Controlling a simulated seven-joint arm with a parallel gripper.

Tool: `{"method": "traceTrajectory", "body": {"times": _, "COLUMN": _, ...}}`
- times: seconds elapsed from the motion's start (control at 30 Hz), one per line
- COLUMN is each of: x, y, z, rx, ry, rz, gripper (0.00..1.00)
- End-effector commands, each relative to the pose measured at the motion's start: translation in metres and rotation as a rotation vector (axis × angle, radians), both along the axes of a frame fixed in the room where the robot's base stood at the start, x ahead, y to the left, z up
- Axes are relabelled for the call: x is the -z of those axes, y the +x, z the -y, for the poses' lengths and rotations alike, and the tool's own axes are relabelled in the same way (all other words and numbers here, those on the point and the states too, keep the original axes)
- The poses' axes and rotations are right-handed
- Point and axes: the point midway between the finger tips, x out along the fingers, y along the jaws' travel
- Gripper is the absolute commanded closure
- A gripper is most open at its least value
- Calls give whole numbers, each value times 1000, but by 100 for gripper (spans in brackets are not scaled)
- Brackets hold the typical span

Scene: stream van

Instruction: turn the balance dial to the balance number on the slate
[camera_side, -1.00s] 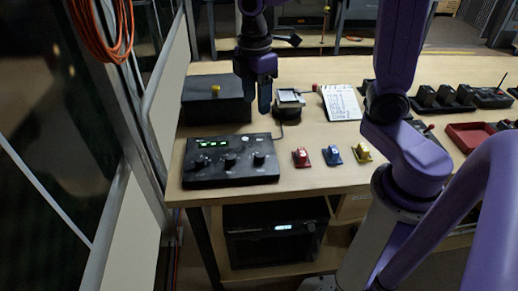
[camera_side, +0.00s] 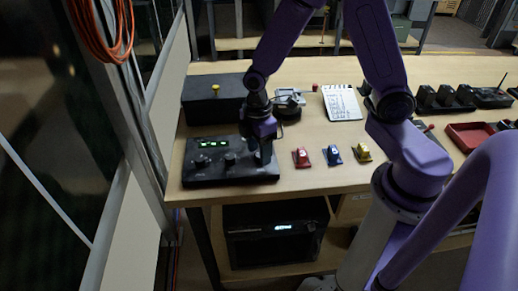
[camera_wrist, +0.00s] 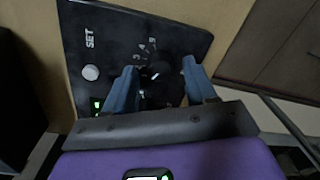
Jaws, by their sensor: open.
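The black control box (camera_side: 205,172) sits at the table's front left, with a green-lit display and several knobs. My gripper (camera_side: 264,160) is lowered over its right end and hides most of the right-hand knob. In the wrist view my gripper (camera_wrist: 160,88) is open, its two blue fingers on either side of the black dial (camera_wrist: 157,73). Whether they touch it I cannot tell. A white pointer mark shows on the dial, with small numbers around it, too small to read surely. A white written sheet (camera_side: 341,102), possibly the slate, lies behind; its writing is unreadable.
In the wrist view a pale round button (camera_wrist: 91,73) is beside the word SET. Red (camera_side: 301,157), blue (camera_side: 332,155) and yellow (camera_side: 362,152) small blocks stand right of the box. A black case (camera_side: 212,105) with a yellow knob stands behind.

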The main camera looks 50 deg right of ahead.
Motion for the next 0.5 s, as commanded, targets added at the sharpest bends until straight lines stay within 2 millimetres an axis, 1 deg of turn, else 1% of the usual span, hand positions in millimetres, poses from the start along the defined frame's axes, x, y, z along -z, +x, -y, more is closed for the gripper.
{"method": "traceTrajectory", "body": {"times": 0.13, "x": 4, "y": -1, "z": 0, "rx": 0, "ry": -1, "rz": -1, "gripper": 44}}
{"method": "traceTrajectory", "body": {"times": 0.37, "x": 4, "y": 0, "z": 0, "rx": 0, "ry": 0, "rz": 0, "gripper": 44}}
{"method": "traceTrajectory", "body": {"times": 0.4, "x": 4, "y": 0, "z": 0, "rx": 0, "ry": 0, "rz": 0, "gripper": 57}}
{"method": "traceTrajectory", "body": {"times": 0.47, "x": 4, "y": 0, "z": 0, "rx": 0, "ry": 0, "rz": 0, "gripper": 77}}
{"method": "traceTrajectory", "body": {"times": 0.5, "x": 4, "y": 0, "z": 0, "rx": 0, "ry": 0, "rz": 0, "gripper": 90}}
